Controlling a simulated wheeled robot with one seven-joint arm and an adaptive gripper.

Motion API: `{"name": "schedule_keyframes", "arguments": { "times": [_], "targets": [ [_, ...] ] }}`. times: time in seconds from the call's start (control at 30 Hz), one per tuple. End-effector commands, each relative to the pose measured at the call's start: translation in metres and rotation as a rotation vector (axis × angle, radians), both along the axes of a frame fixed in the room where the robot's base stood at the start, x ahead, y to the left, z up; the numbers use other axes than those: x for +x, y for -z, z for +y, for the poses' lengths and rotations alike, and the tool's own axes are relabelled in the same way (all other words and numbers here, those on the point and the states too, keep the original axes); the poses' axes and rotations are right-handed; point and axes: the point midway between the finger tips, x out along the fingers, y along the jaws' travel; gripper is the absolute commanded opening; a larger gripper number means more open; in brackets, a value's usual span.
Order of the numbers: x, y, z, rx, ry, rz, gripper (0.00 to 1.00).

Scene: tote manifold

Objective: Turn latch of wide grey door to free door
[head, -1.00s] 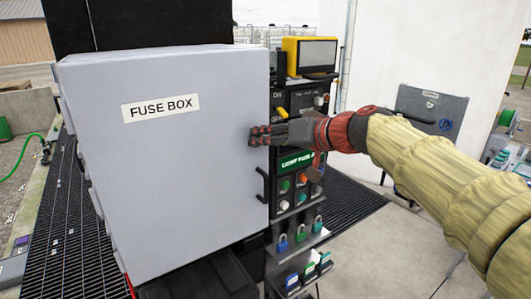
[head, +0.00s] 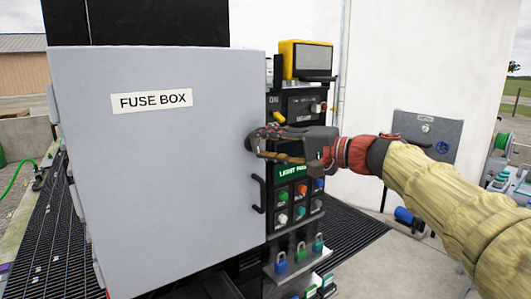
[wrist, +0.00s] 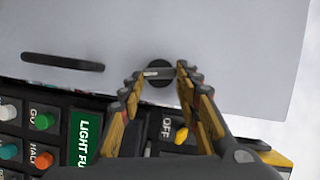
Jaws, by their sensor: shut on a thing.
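The wide grey door (head: 150,200) labelled "FUSE BOX" stands shut against its box as far as I can see. Its latch (wrist: 158,73) is a round dark knob with a lighter bar across it, near the door's edge. My gripper (head: 252,143) reaches in from the right at that edge. In the wrist view my gripper (wrist: 161,73) has one fingertip on each side of the latch, shut on its bar. In the head view the fingers hide the latch.
A black door handle (head: 259,193) sits below the latch. Right of the door is a black panel with coloured buttons (head: 283,196), with padlocks (head: 300,252) below. A yellow-framed screen (head: 306,60) stands above. A small grey cabinet (head: 428,133) hangs on the white wall behind.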

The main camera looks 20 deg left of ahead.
Motion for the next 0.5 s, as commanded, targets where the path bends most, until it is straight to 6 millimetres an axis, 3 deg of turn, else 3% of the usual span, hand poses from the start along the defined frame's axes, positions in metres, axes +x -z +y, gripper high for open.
{"name": "schedule_keyframes", "arguments": {
  "times": [0.5],
  "targets": [
    [0.001, 0.0049, -0.0004, 0.133, 0.002, 0.159, 0.08]
  ]
}}
